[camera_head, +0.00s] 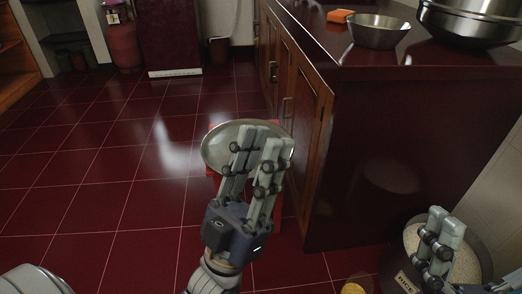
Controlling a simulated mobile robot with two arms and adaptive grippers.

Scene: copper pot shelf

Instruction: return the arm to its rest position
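My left gripper (262,142) is in the middle of the head view, its fingers pointing up the picture and a gap showing between them. It looks open. It overlaps a round grey metal dish or lid (218,150) on a red stool-like stand (212,128); I cannot tell whether it touches the dish. I see nothing held between the fingers.
A dark red cabinet (375,160) with wooden doors stands right of my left gripper. A metal bowl (377,32), large pot (470,22) and orange block (341,16) sit on top. The dark bin (478,246) holds pale contents. The tiled floor at left is clear.

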